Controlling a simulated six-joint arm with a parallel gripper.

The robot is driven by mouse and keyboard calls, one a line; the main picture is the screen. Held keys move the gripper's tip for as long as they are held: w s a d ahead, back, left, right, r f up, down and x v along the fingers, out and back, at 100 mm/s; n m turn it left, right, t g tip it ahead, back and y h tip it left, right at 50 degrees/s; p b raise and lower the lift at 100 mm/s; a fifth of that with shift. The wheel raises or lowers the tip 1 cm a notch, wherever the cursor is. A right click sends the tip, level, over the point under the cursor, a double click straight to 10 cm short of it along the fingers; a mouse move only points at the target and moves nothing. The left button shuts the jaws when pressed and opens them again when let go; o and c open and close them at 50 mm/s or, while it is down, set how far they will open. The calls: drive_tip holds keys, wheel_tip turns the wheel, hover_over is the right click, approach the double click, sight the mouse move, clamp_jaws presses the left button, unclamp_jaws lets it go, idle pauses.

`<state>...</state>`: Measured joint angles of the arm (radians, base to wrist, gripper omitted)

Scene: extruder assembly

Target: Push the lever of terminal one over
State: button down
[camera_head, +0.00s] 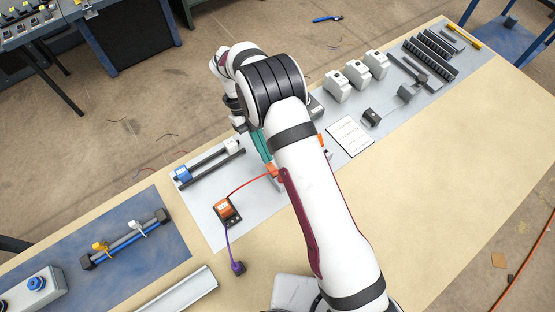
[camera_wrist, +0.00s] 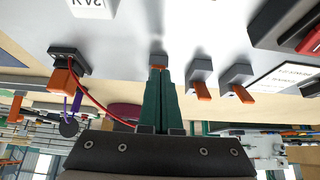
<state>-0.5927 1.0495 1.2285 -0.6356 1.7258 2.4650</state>
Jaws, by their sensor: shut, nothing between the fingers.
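A row of small grey terminals with orange levers shows in the wrist view. The left terminal (camera_wrist: 158,59) is right at the tips of my gripper (camera_wrist: 160,72), and only a bit of orange shows there. The middle terminal (camera_wrist: 201,70) and the right terminal (camera_wrist: 235,73) have their orange levers clear of my gripper. No marking shows which is terminal one. My gripper's green fingers are shut and empty; whether they touch the left lever I cannot tell. In the head view my gripper (camera_head: 264,150) is partly hidden by my arm, as are the terminals.
A red wire (camera_wrist: 95,101) runs from an orange-and-black connector (camera_wrist: 65,72) towards my fingers. A purple wire (camera_head: 229,248) hangs from the same connector. A rail with blue and white parts (camera_head: 207,162) lies left of my gripper. White blocks (camera_head: 357,73) stand farther back.

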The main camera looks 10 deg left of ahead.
drive_tip(key=shift+s+d, duration=0.55)
drive_tip(key=shift+s, duration=0.05)
drive_tip(key=w+a+r, duration=0.5)
drive_tip(key=r, duration=0.1)
drive_tip(key=shift+w+a, duration=0.3)
drive_tip(key=shift+r, duration=0.1)
drive_tip(key=s+d+r+n+t+y, duration=0.1)
drive_tip(key=s+d+r+n+y, duration=0.1)
drive_tip(key=s+d+r+n, duration=0.35)
drive_tip(key=s+d+r+n+y, duration=0.25)
drive_tip(key=d+r+n, duration=0.45)
drive_tip(key=d+r, duration=0.35)
drive_tip(key=s+d+f+n+t+y, duration=0.1)
drive_tip(key=s+n, duration=0.3)
drive_tip(key=s, duration=0.4)
drive_tip(key=s+d+f+n+t+y, duration=0.1)
drive_tip(key=s+d+f+n+t, duration=0.1)
drive_tip(key=s+n, duration=0.3)
drive_tip(key=s+d+f, duration=0.1)
drive_tip(key=s, duration=0.3)
drive_tip(key=shift+d, duration=0.35)
